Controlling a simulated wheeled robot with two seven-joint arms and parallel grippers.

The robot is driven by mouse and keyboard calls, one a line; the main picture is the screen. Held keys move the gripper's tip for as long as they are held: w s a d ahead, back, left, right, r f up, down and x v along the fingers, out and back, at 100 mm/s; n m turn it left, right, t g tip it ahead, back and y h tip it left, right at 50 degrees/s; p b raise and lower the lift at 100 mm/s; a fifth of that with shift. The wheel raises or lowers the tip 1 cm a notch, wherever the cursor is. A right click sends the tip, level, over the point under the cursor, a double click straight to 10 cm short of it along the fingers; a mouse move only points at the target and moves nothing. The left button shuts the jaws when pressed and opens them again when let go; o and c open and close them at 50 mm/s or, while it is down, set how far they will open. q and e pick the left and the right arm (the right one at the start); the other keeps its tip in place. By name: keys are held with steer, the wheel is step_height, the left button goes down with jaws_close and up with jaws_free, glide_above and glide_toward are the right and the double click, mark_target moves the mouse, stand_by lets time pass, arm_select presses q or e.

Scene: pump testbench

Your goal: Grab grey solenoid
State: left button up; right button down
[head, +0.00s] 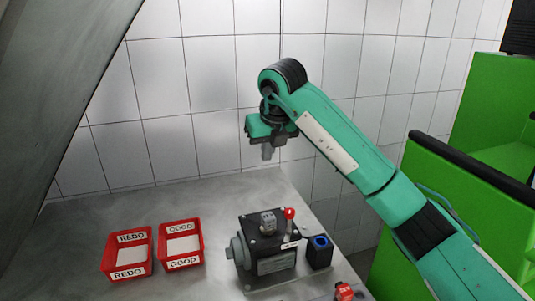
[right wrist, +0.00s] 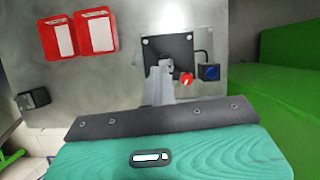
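The grey solenoid (head: 268,222) stands upright on top of the black pump block (head: 262,240) on the steel table in the head view. My right gripper (head: 267,152) hangs in the air above the block, pointing down, clearly apart from the solenoid. In the right wrist view the fingertips (right wrist: 161,72) overlap the solenoid (right wrist: 167,60) in the picture and partly hide it. The fingers look close together, with no object visibly held, but I cannot tell whether they are fully shut. My left gripper is out of view.
A red knob (head: 289,213) rises beside the solenoid. A dark box with a blue top (head: 320,249) stands right of the block. The red REDO tray (head: 113,265) and GOOD tray (head: 201,245) are at left. A tiled wall (head: 210,90) is behind.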

steer(key=shift+c, duration=2.2)
jaws_free()
steer(key=shift+r, duration=0.1)
steer(key=b+v, duration=0.3)
steer(key=v, duration=1)
steer(key=shift+s, duration=0.2)
steer(key=shift+s+d+r, duration=0.1)
steer(key=shift+r, duration=0.15)
steer(key=shift+c, duration=1.2)
